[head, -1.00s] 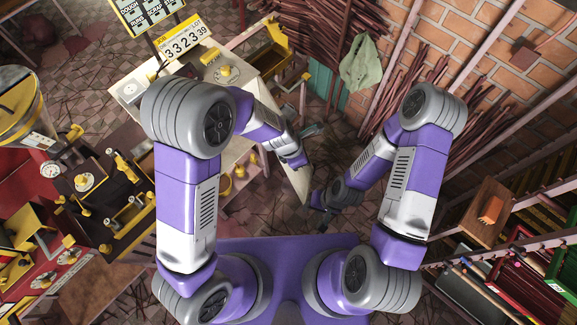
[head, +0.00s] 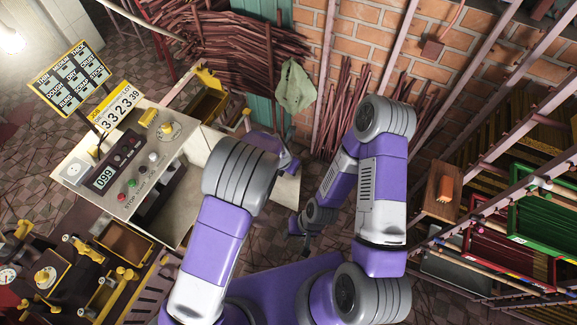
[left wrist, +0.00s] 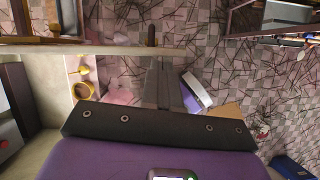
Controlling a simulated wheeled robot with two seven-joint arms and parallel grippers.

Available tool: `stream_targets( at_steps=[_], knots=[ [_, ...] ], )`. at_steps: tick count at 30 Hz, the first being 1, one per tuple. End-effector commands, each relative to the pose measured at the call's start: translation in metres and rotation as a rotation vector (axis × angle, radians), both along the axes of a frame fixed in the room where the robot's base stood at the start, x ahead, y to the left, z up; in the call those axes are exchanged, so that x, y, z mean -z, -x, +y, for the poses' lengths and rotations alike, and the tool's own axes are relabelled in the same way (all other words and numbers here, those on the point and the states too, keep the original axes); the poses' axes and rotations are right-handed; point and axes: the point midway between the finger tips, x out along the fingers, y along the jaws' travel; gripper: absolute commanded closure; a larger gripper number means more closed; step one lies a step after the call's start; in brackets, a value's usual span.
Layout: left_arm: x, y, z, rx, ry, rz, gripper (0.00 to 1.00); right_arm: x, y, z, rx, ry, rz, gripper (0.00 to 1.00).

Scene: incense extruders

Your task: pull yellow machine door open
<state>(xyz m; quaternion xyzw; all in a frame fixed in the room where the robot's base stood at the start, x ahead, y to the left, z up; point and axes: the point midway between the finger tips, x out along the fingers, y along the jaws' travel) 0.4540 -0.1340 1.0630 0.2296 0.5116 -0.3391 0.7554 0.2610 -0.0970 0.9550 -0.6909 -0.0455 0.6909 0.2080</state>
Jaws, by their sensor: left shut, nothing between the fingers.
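The machine (head: 150,125) stands left of centre in the head view, a cream cabinet with yellow parts. A pale panel (head: 287,187), which looks like its door, stands out from the cabinet's right side. My left gripper is mostly hidden behind my left arm in the head view. In the left wrist view, my left gripper (left wrist: 166,85) is shut and empty, beside the long pale edge of a panel (left wrist: 110,50). Whether it touches the panel, I cannot tell. My right gripper (head: 298,240) hangs low over the floor, apart from the machine; its finger gap is unclear.
A yellow ring-shaped part (left wrist: 83,90) shows by the cabinet in the left wrist view. Bundled sticks (head: 225,45) and a brick wall (head: 385,30) stand behind. A rack with coloured trays (head: 540,210) is at right. Dark yellow-trimmed equipment (head: 60,270) is at lower left.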

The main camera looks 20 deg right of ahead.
Motion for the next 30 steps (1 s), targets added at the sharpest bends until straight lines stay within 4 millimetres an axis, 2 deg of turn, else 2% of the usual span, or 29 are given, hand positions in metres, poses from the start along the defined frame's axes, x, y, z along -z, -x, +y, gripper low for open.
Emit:
stream_targets(
  at_steps=[7, 10, 21, 25, 30],
  knots=[
    [-0.001, 0.0, 0.0, 0.001, 0.001, -0.001, 1.0, 0.0, 0.0, 0.0, 0.0, 0.0, 0.0, 0.62],
    [-0.008, 0.001, 0.002, 0.001, 0.001, -0.003, 1.0, 0.0, 0.0, 0.0, 0.0, 0.0, 0.0, 0.62],
    [-0.071, 0.013, 0.022, -0.008, 0.002, -0.004, 1.0, 0.0, 0.0, 0.0, 0.0, 0.0, 0.0, 0.62],
    [-0.086, 0.016, 0.027, -0.01, 0.001, -0.003, 1.0, 0.0, 0.0, 0.0, 0.0, 0.0, 0.0, 0.62],
    [-0.093, 0.018, 0.03, -0.012, 0.0, 0.0, 1.0, 0.0, 0.0, 0.0, 0.0, 0.0, 0.0, 0.62]
  ],
)
